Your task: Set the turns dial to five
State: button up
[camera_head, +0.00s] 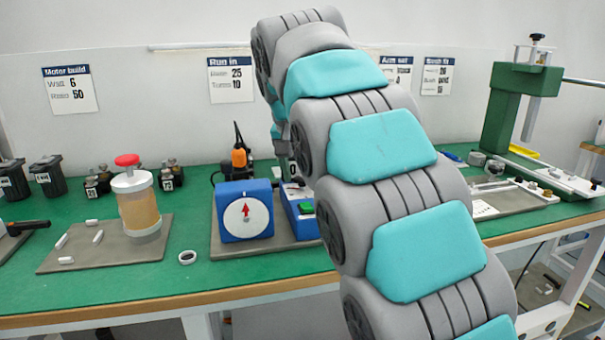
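A blue box (229,226) stands on a grey mat left of my arm. Its front has a round white dial face (245,224) with a red pointer (245,210) that points about straight up. I take this for the turns dial, but its marks are too small to read. My arm rises through the middle of the view, and its far part bends down behind the near links, right of the blue box. My gripper does not show. A second blue unit (300,222) with a green part (307,207) is partly hidden by my arm.
A copper-coloured cylinder with a red knob (127,160) stands on a mat at left. An orange-and-black tool (239,156) stands behind the dial box. A green press (516,112) is at right.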

grip_shut()
dwell(0.3)
jog(key=shift+n, duration=0.4)
jog(key=n+y, duration=0.1)
jog(key=n, duration=0.2)
jog(key=shift+d+n+y, duration=0.15)
jog(key=shift+n+y, duration=0.15)
jog(key=shift+y, duration=0.1)
jog(key=n+y, duration=0.1)
jog(key=n, duration=0.3)
jog(key=shift+w+d+n+y+p, duration=0.1)
jog(key=shift+n+y+p, duration=0.2)
jog(key=shift+y, duration=0.1)
jog(key=n+g, duration=0.1)
jog(key=n, duration=0.1)
jog(key=n+g+y, duration=0.1)
jog(key=n, duration=0.2)
jog(key=shift+w+d+y, duration=0.1)
jog(key=shift+w+y, duration=0.05)
jog(key=shift+y, duration=0.15)
jog(key=shift+n+g+p, duration=0.4)
jog(key=shift+n+g, duration=0.2)
jog(key=shift+n, duration=1.3)
jog(key=shift+o, duration=1.1)
grip_release()
